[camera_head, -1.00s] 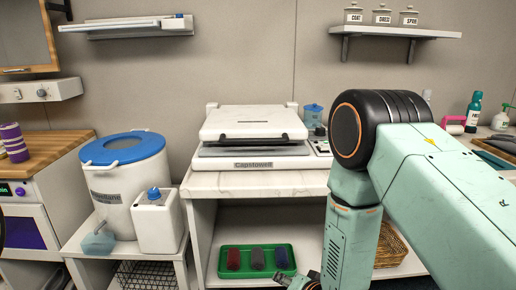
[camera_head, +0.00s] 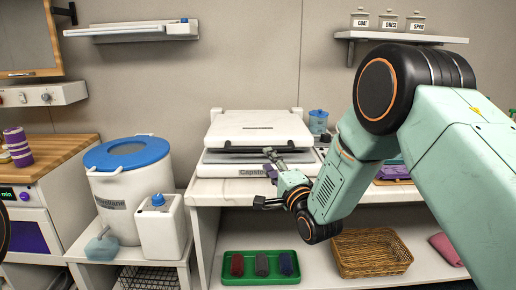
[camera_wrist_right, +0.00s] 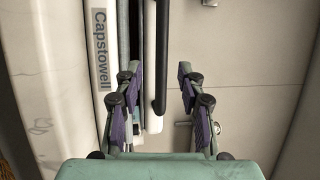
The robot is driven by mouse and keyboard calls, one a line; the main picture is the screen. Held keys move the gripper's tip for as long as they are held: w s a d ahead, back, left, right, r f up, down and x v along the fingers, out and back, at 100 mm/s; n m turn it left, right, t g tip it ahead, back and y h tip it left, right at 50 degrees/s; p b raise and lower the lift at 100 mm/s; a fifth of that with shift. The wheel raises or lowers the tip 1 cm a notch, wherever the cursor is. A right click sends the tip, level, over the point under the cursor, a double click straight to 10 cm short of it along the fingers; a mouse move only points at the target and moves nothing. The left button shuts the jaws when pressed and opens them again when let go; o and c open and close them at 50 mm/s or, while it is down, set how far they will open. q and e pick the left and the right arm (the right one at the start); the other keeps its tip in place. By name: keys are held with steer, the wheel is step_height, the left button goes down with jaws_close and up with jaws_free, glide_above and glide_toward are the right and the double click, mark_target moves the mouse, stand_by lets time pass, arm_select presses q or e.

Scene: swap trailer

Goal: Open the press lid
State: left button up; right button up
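The white press (camera_head: 215,168) stands on the counter with its lid (camera_head: 258,127) lowered. A black handle bar (camera_head: 235,149) runs along the lid's front edge. My right gripper (camera_head: 266,180) is in front of the press's right half, its fingers spread and empty. In the right wrist view the gripper (camera_wrist_right: 158,88) is open, and the black handle bar (camera_wrist_right: 161,50) appears between the two fingers. I cannot tell how far beyond the fingertips it lies. The press label (camera_wrist_right: 101,50) shows at the left there. My left gripper is not in view.
A blue-lidded white drum (camera_head: 112,200) and a white canister (camera_head: 160,228) stand left of the counter. A green tray (camera_head: 228,278) and a wicker basket (camera_head: 370,250) sit on the shelf below. A blue-lidded jar (camera_head: 318,122) stands right of the press.

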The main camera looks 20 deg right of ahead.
mark_target(261, 150)
steer(key=shift+b+x, duration=0.7)
steer(key=shift+x, duration=3)
steer(key=shift+r, duration=0.1)
jaws_close()
